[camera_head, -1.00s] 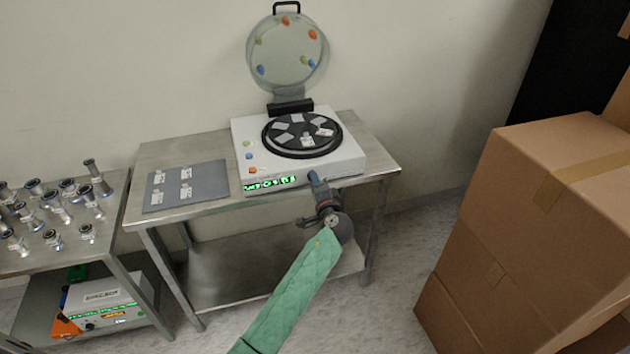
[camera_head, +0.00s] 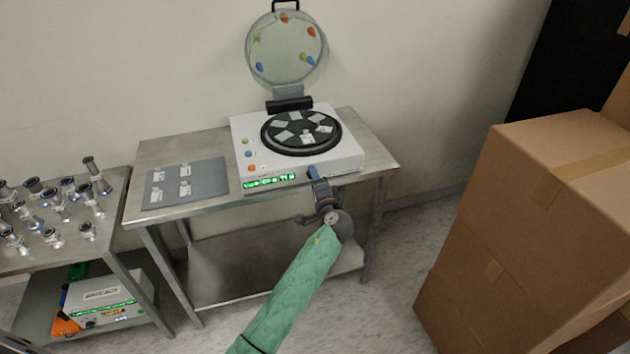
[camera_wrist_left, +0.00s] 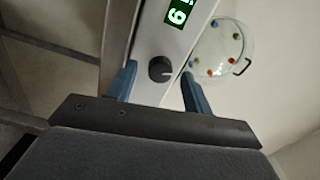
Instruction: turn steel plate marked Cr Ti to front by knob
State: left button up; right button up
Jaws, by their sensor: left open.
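The white device (camera_head: 345,158) stands on the steel table and carries a round black turntable (camera_head: 271,146) with several small steel plates on it. One labelled plate (camera_head: 307,138) lies at the turntable's front and another (camera_head: 325,128) at its right; their markings are too small to read. My left gripper (camera_head: 311,173) is open at the device's front face, right of the green display. In the left wrist view, the dark round knob (camera_wrist_left: 160,69) shows between the two spread blue fingers (camera_wrist_left: 159,88); I cannot tell whether they touch it. The knob is hidden in the head view. My right gripper is out of view.
The device's clear round lid (camera_head: 285,60) stands raised behind it. A grey mat (camera_head: 205,170) with labelled plates lies left on the table. A shelf (camera_head: 100,218) with metal fittings stands further left. Cardboard boxes (camera_head: 530,220) stack at the right, with free floor between.

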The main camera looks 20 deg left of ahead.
pick_arm(q)
jog(key=b+v, duration=0.2)
jog(key=v, duration=0.5)
jog(key=shift+s+d, duration=0.25)
jog(key=shift+s, duration=0.05)
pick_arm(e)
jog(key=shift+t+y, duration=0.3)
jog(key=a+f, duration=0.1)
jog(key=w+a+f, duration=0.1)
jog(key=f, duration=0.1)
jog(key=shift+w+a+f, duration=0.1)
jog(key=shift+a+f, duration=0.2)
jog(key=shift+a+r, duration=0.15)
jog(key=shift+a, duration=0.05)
